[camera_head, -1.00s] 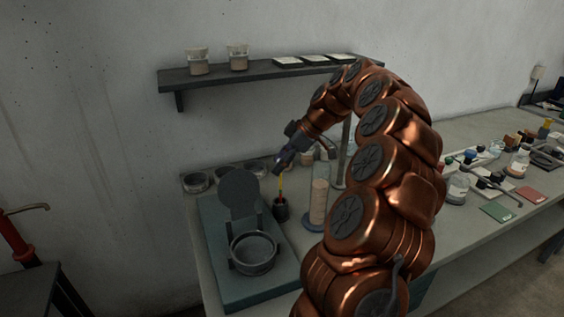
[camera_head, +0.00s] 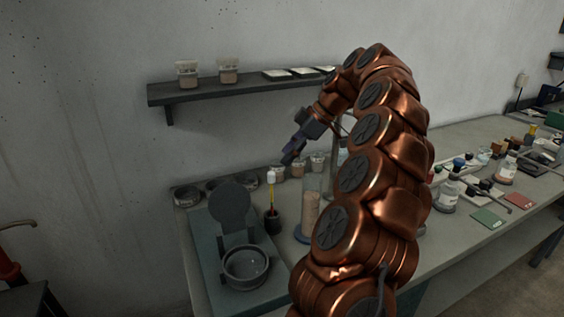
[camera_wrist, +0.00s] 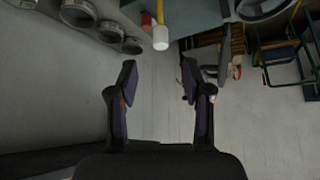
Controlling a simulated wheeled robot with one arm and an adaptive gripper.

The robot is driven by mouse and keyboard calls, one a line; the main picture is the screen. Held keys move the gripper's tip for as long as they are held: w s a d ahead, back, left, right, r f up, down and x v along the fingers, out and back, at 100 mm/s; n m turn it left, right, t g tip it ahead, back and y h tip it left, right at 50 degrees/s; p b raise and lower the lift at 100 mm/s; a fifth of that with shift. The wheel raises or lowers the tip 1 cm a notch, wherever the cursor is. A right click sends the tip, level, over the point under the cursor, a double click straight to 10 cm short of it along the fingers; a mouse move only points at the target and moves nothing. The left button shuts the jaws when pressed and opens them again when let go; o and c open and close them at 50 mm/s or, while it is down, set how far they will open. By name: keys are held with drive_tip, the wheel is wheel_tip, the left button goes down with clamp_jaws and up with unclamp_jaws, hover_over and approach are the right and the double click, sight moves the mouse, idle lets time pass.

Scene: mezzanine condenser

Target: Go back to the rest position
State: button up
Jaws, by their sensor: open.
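My gripper (camera_head: 291,156) is above the bench near the wall, below the shelf. In the wrist view my gripper (camera_wrist: 164,82) is open, with nothing between its fingers. A yellow stick with a white tip (camera_head: 271,184) stands in a small dark holder (camera_head: 272,222) on the bench, below and left of the gripper, apart from it. In the wrist view the white tip (camera_wrist: 160,41) shows ahead of the fingers. My copper arm arches over the right part of the bench and hides some of it.
A teal base (camera_head: 210,255) carries a dark round pot (camera_head: 246,266) and an upright disc (camera_head: 230,205). A clear cylinder (camera_head: 311,205) stands close to my arm. A wall shelf (camera_head: 240,86) with jars is above. Bottles and cards (camera_head: 489,218) crowd the right side.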

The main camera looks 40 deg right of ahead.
drive_tip(key=shift+v, duration=1.8)
drive_tip(key=s+a+f+m+g, duration=0.1)
drive_tip(key=s+a, duration=0.2)
drive_tip(key=a, duration=0.6)
drive_tip(key=s+a+f+m+g+h, duration=0.1)
drive_tip(key=s+a+g, duration=0.1)
drive_tip(key=a, duration=0.7)
drive_tip(key=s+a+f+g, duration=0.1)
drive_tip(key=s+a, duration=0.2)
drive_tip(key=a, duration=0.6)
drive_tip(key=s+a+f+m+g+h, duration=0.1)
drive_tip(key=s+a+f+m+h, duration=0.1)
drive_tip(key=s+f, duration=0.5)
drive_tip(key=s+a+f+m+g+h, duration=0.1)
drive_tip(key=s+f+m, duration=0.4)
drive_tip(key=s, duration=1)
wheel_tip(320, 180, down, 3)
drive_tip(key=shift+a+r+g+h, duration=0.2)
drive_tip(key=shift+a+g+h, duration=0.1)
drive_tip(key=shift+a+h, duration=0.25)
drive_tip(key=shift+s+d, duration=0.1)
